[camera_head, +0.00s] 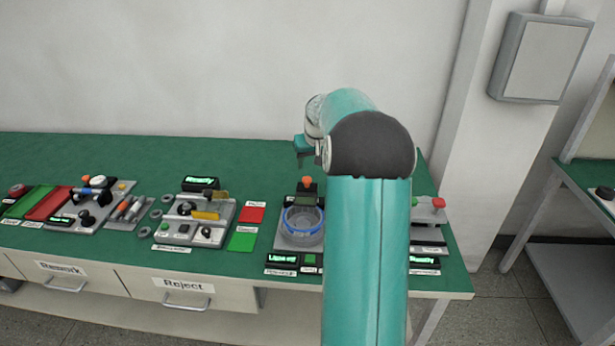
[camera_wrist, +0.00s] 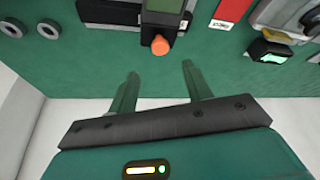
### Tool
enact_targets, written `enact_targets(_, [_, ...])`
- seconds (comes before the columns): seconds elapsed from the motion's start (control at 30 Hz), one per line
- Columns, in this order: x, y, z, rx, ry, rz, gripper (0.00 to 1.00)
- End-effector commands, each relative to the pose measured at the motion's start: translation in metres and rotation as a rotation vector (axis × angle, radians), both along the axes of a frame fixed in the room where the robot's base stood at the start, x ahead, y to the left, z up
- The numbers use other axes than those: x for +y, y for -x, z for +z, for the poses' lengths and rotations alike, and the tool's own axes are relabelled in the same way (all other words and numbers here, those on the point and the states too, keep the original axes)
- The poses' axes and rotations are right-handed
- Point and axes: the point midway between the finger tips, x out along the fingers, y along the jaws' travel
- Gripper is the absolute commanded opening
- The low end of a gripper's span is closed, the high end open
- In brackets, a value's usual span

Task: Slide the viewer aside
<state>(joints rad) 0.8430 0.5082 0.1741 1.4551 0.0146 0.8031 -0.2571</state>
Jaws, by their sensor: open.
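A small unit with a grey-green screen (camera_head: 305,199) and an orange knob (camera_head: 307,183) stands at the back of a grey station; I take it as the viewer. A clear round dish with a blue rim (camera_head: 302,222) sits in front of it. In the wrist view the screen (camera_wrist: 163,6) is cut by the top edge, and the orange knob (camera_wrist: 160,45) lies just beyond my fingertips, between their lines. My gripper (camera_wrist: 160,73) is open and empty, apart from the knob. In the head view my gripper (camera_head: 304,150) shows above and behind the station, partly hidden by my arm.
A red card (camera_head: 251,214) and a green card (camera_head: 242,241) lie left of the station. Another fixture (camera_head: 206,215) with a yellow part stands further left. A station with a red button (camera_head: 438,203) is at right, partly behind my arm. The table's back strip is clear.

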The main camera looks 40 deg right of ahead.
Motion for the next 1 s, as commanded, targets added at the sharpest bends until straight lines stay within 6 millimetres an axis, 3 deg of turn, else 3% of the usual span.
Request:
enact_targets(0.2, [-0.006,-0.015,-0.042,0.002,-0.003,0.001,0.49])
enact_targets(0.4, [-0.012,-0.026,-0.070,0.001,0.000,0.002,0.49])
enact_targets(0.83, [-0.014,-0.030,-0.081,0.000,0.000,0.001,0.49])
enact_targets(1.0, [-0.014,-0.030,-0.081,0.000,0.000,0.001,0.16])
